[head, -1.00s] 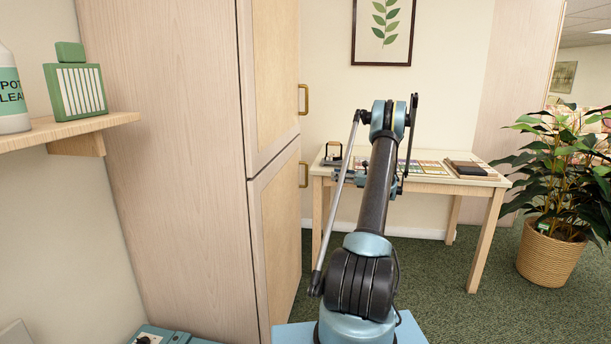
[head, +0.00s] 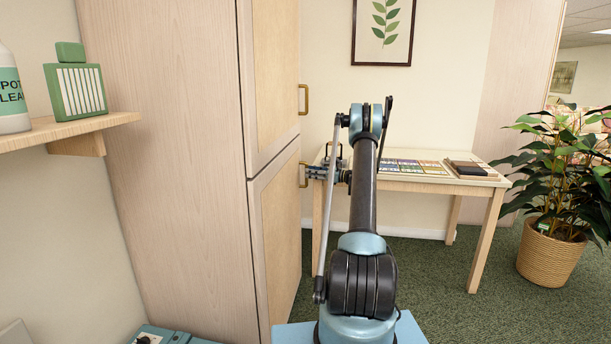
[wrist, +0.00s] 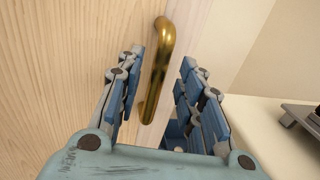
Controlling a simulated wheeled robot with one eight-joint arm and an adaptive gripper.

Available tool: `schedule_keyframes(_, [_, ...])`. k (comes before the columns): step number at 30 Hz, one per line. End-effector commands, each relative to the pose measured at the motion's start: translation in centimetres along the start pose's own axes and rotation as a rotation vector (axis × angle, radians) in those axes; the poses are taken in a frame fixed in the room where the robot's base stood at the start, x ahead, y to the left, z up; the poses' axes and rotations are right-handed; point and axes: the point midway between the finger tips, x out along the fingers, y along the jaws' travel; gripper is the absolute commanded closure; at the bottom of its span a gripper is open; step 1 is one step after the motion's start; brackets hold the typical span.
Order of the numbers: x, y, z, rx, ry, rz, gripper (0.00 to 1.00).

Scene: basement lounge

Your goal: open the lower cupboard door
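The lower cupboard door (head: 278,241) is shut, flush below the upper door. Its brass handle (head: 303,175) is upright near the door's right edge. My gripper (head: 312,173) is at this handle in the head view. In the wrist view the handle (wrist: 158,70) stands between the two open blue fingers of my gripper (wrist: 157,88). The handle's lower end is low between the fingers.
The upper door (head: 275,80) has its own brass handle (head: 304,99). A table (head: 430,185) with coloured cards and a dark block stands behind my arm. A potted plant (head: 553,235) is at the right. A shelf (head: 70,130) juts out at the left. Green carpet is clear between.

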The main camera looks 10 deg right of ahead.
Motion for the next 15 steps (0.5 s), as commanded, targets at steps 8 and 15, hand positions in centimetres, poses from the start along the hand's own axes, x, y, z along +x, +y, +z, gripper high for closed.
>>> schedule_keyframes(8, [2.8,0.0,0.0,0.0,0.0,0.001,0.65])
schedule_keyframes(15, [3.2,0.0,0.0,0.0,0.0,0.0,0.65])
